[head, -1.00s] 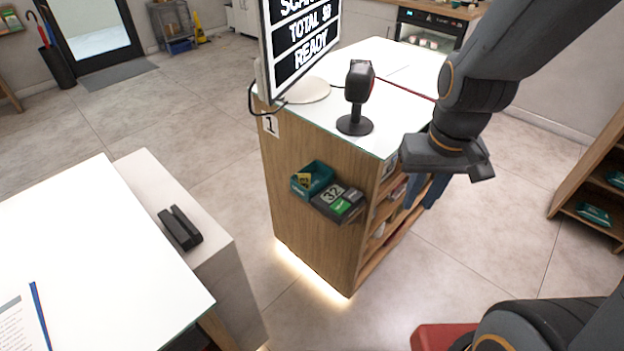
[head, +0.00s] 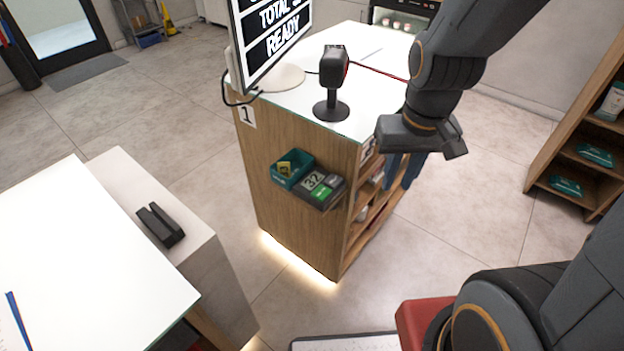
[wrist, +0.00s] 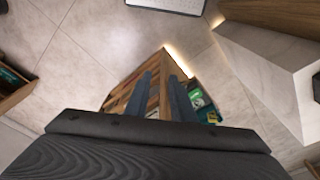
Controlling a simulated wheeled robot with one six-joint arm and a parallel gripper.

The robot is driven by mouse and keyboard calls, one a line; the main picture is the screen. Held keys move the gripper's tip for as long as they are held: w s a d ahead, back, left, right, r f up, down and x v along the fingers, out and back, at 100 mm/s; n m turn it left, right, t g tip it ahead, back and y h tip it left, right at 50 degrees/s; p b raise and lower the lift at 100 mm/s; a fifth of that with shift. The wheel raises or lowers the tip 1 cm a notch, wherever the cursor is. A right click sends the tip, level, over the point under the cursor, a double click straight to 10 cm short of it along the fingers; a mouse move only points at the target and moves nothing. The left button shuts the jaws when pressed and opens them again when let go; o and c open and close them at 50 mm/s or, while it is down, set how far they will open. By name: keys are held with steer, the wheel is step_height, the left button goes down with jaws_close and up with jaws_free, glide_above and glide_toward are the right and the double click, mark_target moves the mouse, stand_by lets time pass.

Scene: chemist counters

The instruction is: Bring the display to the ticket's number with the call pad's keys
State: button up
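The call pad (head: 320,190) is a dark box on the end panel of the wooden counter, with a display (head: 313,180) reading 32 and a green key (head: 321,194); a grey key sits beside it. A teal tray (head: 289,172) left of it holds a yellow ticket (head: 285,167), its number too small to read. In the wrist view the call pad (wrist: 198,103) is partly hidden behind a finger. My gripper (head: 405,172) hangs right of the pad, apart from it, beside the counter's shelves. Its two blue fingers (wrist: 161,84) stand apart with nothing between them.
A monitor (head: 270,35) and a black scanner (head: 332,85) stand on the counter top. A white counter (head: 90,260) with a black holder (head: 160,225) is at the left. Shelves (head: 575,150) stand at the right. Floor is free between the counters.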

jaws_close()
stand_by(1.6)
